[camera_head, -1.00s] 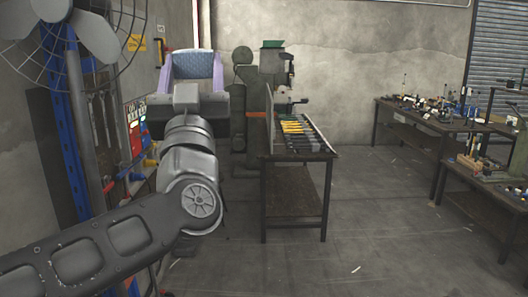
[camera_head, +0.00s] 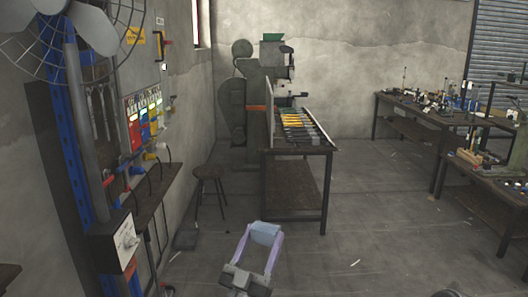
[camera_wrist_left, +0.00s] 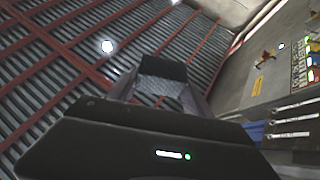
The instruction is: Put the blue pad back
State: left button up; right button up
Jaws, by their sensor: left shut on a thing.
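The blue pad (camera_head: 265,232) is a small light-blue piece between the tips of my left gripper (camera_head: 263,238), near the bottom middle of the head view. The gripper's two lilac fingers are shut on the pad from both sides and hold it in the air above the floor. In the left wrist view the pad (camera_wrist_left: 163,70) looks dark, in shadow between the fingers.
A dark stool (camera_head: 206,175) stands by the wall, left of a bench (camera_head: 295,150) with several yellow-and-black tools. A green press (camera_head: 262,95) stands behind it. A wall panel (camera_head: 143,115) and fan (camera_head: 75,35) are on the left. Open floor lies to the right.

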pick_arm(q)
jog(key=s+a+f+h, duration=0.1)
jog(key=s+f, duration=0.3)
jog(key=f, duration=0.4)
jog(key=s+f+h, duration=0.1)
jog(key=s+f, duration=0.2)
jog(key=f, duration=0.5)
jog(key=s+a+f+n+t+y, duration=0.1)
jog(key=a+f+n+y, duration=0.1)
jog(key=a+y, duration=0.4)
jog(key=s+a+f+n+t+y, duration=0.1)
jog(key=a+n+y, duration=0.2)
jog(key=a, duration=0.9)
jog(key=y, duration=0.3)
jog(key=shift+a+f+y, duration=0.25)
jog(key=shift+f+y, duration=0.1)
jog(key=shift+y, duration=0.05)
jog(key=shift+s, duration=0.1)
